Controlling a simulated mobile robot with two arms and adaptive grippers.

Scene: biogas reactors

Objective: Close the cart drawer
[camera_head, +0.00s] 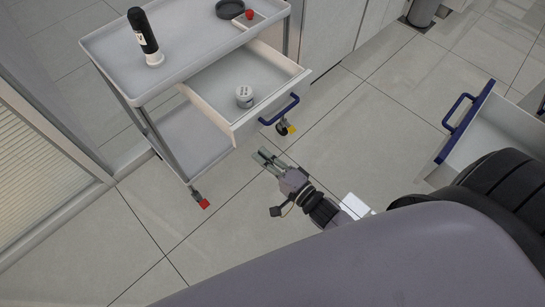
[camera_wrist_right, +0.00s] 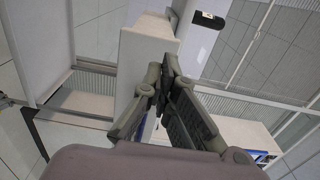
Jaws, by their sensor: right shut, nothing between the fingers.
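The grey cart (camera_head: 101,40) stands at the upper left with its drawer (camera_head: 232,127) pulled out. The drawer has a pale front and a dark blue handle (camera_head: 279,109). A small white jar (camera_head: 244,96) stands inside the drawer. My right gripper (camera_head: 264,158) is shut and empty, below the drawer front and handle in the head view, apart from them in the picture. In the right wrist view its fingertips (camera_wrist_right: 166,77) meet in front of a pale panel (camera_wrist_right: 150,42), which appears to be the drawer front. My left gripper is not in view.
A black bottle (camera_head: 143,33), a dark round dish (camera_head: 229,8) and a red item (camera_head: 249,14) are on the cart top. Another open drawer with a blue handle (camera_head: 459,111) juts out at the right. The tiled floor (camera_head: 110,245) at lower left is clear.

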